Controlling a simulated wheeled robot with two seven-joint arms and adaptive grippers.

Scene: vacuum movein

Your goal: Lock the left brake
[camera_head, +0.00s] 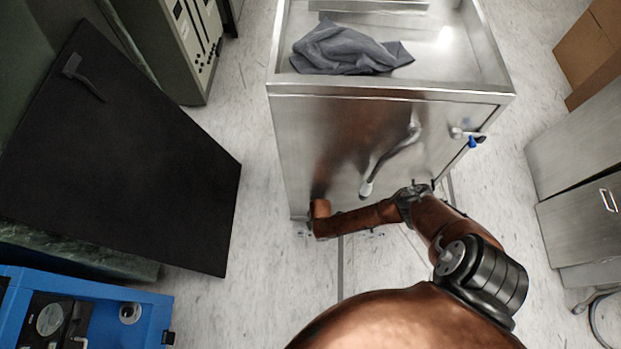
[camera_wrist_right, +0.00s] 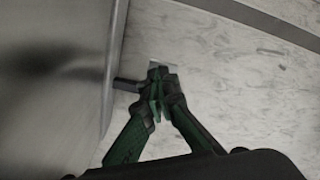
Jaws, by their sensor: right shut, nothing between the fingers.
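The steel cart (camera_head: 310,155) stands in front of me, and its wall (camera_wrist_right: 50,80) fills the left of the right wrist view. A short dark bar (camera_wrist_right: 127,84), which looks like the left brake's lever, sticks out from the foot of that wall. My right gripper (camera_wrist_right: 157,80) has its green-sided fingers together with nothing between them. Its tips are right beside the bar's outer end; I cannot tell whether they touch. In the head view my right arm reaches low along the cart's front to its lower left corner, where the gripper is mostly hidden. My left gripper is not in view.
A grey cloth (camera_head: 345,50) lies in the cart's top. A dark panel (camera_head: 130,155) and a blue machine (camera_head: 100,310) are at the left. Metal cabinets (camera_head: 580,150) and cardboard boxes (camera_head: 590,50) are at the right. The pale floor (camera_head: 235,260) is clear left of the cart.

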